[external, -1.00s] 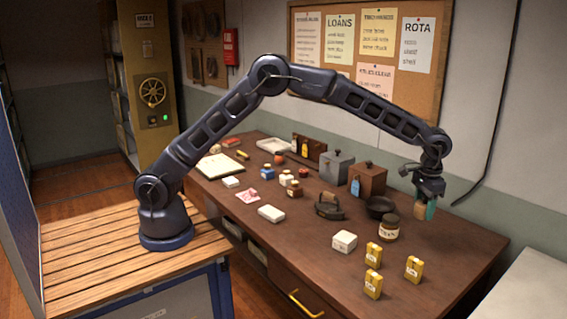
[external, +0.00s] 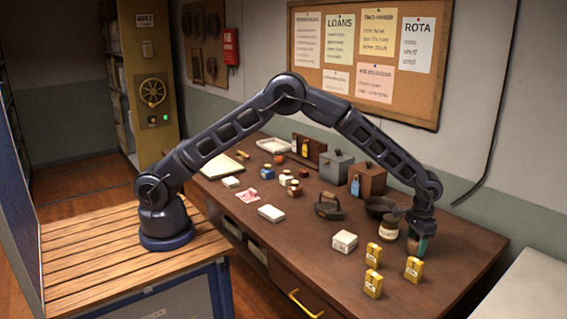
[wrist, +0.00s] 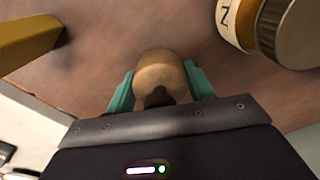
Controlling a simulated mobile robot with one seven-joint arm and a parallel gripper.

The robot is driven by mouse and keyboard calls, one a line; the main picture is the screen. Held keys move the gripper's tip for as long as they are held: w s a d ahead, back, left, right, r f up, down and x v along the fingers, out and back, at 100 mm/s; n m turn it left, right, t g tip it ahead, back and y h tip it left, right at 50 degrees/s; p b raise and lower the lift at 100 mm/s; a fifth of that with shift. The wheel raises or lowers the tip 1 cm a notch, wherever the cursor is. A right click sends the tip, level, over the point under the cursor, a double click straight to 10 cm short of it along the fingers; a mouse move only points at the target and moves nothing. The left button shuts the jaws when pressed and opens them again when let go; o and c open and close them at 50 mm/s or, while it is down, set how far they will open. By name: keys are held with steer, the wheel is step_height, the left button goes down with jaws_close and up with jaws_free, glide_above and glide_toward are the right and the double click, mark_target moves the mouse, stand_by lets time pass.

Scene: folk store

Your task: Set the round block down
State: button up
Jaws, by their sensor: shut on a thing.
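The round block (wrist: 162,72) is tan and wooden, with a rounded top, and sits between the two teal fingers of my gripper (wrist: 160,90) in the wrist view. In the external view my gripper (external: 418,245) points down at the right end of the brown table (external: 330,255), shut on the block (external: 413,246). The block is low, at or just above the tabletop; I cannot tell whether it touches. Its underside is hidden.
A labelled jar (external: 388,229) stands close to the left of my gripper; it also shows in the wrist view (wrist: 240,22). Several yellow packets (external: 413,270) stand in front. The table's right end is clear.

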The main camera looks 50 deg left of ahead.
steer(key=shift+f, duration=0.15)
steer(key=o, duration=1)
step_height(320, 180, up, 12)
steer(key=shift+a+r, duration=0.1)
steer(key=shift+r, duration=0.05)
steer(key=a+r+n, duration=0.1)
steer(key=a+r, duration=1.3)
steer(key=a, duration=0.4)
steer(key=s+a+r+n+t, duration=0.1)
steer(key=s+a+r, duration=0.3)
steer(key=a, duration=0.5)
steer(key=s+a+r+t, duration=0.1)
steer(key=s+a+r, duration=0.2)
steer(key=a+r, duration=0.5)
steer(key=s+a+n+t, duration=0.1)
steer(key=s+a+n, duration=0.1)
steer(key=s+a, duration=1.5)
steer(key=shift+n+t, duration=0.7)
steer(key=shift+t, duration=0.1)
steer(key=s+a+f, duration=0.2)
steer(key=s+a, duration=0.1)
steer(key=s, duration=0.1)
steer(key=s+a+f, duration=0.1)
steer(key=s+a, duration=0.2)
steer(key=s, duration=0.1)
steer(key=s+a+f, duration=0.2)
steer(key=s+a, duration=0.2)
steer(key=s, duration=0.1)
steer(key=shift+f, duration=0.3)
